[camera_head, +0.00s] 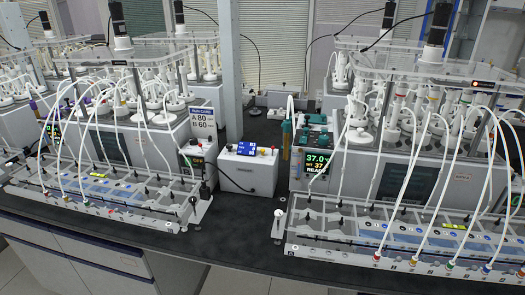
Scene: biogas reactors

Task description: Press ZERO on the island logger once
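A small white box (248,172) stands on the dark bench between the two reactor units. It looks like the island logger, but I cannot read a name on it. A small blue display or panel (247,149) with pale text sits on its top. Small coloured parts, one yellow (265,151), sit beside the panel. No button marked ZERO can be read at this size. Neither my left nor my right gripper shows in this view.
Left and right reactor units flank the box, with low clear racks (95,196) and arching white tubes in front. The right unit's display (317,164) reads 37.0. A sign (202,119) shows A 80, B 60. Dark bench (235,215) before the box is mostly clear.

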